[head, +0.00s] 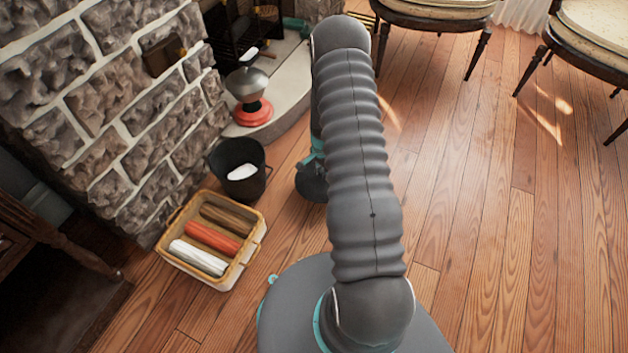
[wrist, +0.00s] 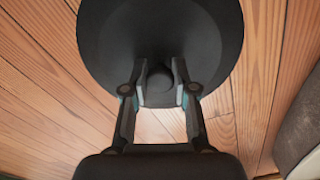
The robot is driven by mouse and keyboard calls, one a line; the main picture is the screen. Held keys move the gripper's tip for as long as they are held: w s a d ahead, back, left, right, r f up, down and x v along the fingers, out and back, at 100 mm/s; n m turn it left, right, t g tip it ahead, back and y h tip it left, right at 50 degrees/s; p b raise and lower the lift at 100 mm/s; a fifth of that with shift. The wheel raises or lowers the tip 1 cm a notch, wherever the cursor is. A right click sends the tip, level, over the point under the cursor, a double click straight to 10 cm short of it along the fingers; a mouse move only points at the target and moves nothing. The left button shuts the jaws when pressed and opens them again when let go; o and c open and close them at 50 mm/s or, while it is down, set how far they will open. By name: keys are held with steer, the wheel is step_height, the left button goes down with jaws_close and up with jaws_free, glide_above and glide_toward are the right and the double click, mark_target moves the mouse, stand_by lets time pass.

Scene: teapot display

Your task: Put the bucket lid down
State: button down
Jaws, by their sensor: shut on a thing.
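The bucket lid is a dark round disc with a knob in its middle, and it fills the upper middle of the wrist view (wrist: 150,28). My gripper (wrist: 161,88) is shut on the lid's knob. In the head view the lid (head: 311,187) shows as a dark shape beside my arm, partly hidden by it, over the wooden floor. I cannot tell whether the lid touches the floor. The black bucket (head: 258,184) stands uncovered to the left of the lid, by the stone wall, with something white inside.
A wicker basket (head: 257,232) with rolled cloths stands in front of the bucket. A red-based stand (head: 254,114) is on the pale hearth (head: 291,102). Chairs (head: 435,17) are at the back right. The wooden floor to the right (head: 470,190) is clear.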

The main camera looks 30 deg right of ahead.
mark_target(314, 175)
steer(key=shift+w+a+f, duration=0.8)
steer(key=shift+w+a, duration=0.1)
steer(key=shift+a, duration=0.15)
steer(key=shift+f+b, duration=0.3)
steer(key=shift+f, duration=1.7)
steer(key=shift+f, duration=0.2)
steer(key=c, duration=0.9)
jaws_free()
